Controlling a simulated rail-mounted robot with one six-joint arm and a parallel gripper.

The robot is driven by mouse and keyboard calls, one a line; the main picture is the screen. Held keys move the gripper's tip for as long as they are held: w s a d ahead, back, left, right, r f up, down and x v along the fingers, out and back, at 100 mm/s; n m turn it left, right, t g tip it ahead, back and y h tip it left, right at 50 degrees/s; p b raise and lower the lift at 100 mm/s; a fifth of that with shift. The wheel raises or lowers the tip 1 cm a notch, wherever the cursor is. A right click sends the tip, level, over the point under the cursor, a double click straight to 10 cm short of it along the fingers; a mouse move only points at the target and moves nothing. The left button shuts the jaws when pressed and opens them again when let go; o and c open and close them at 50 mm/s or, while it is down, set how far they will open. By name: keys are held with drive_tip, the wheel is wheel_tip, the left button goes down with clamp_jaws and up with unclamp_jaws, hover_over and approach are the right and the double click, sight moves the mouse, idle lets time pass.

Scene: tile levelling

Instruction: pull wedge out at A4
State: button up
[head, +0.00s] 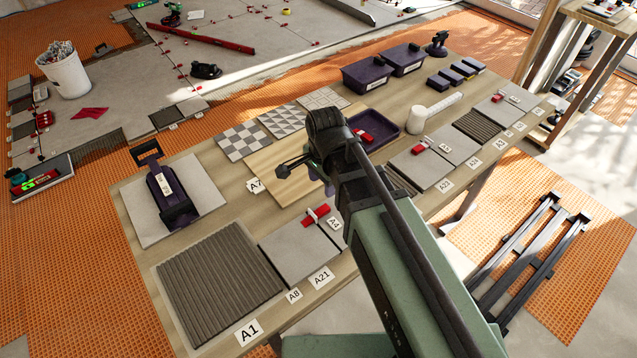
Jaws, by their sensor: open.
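A red wedge (316,214) sits at the joint between two grey tiles (298,246) on the near part of the workbench, with a small pale clip showing at it. The label A4 (335,223) is just right of the wedge. My gripper (285,169) shows only as small dark parts at the end of my arm, above the bench and up and left of the wedge. It is open and apart from the wedge. My arm covers part of the bench right of A4.
A ribbed dark tile (220,283) lies near label A1 (249,332). A purple-black suction tool (172,195) rests on a grey tile to the left. More red wedges, a purple tray (377,125) and a white mallet (433,112) lie farther along the bench (236,185).

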sight(323, 208)
wheel_tip(323, 208, down, 11)
drive_tip(key=b, duration=1.1)
drive_tip(key=shift+r, duration=0.1)
clamp_jaws()
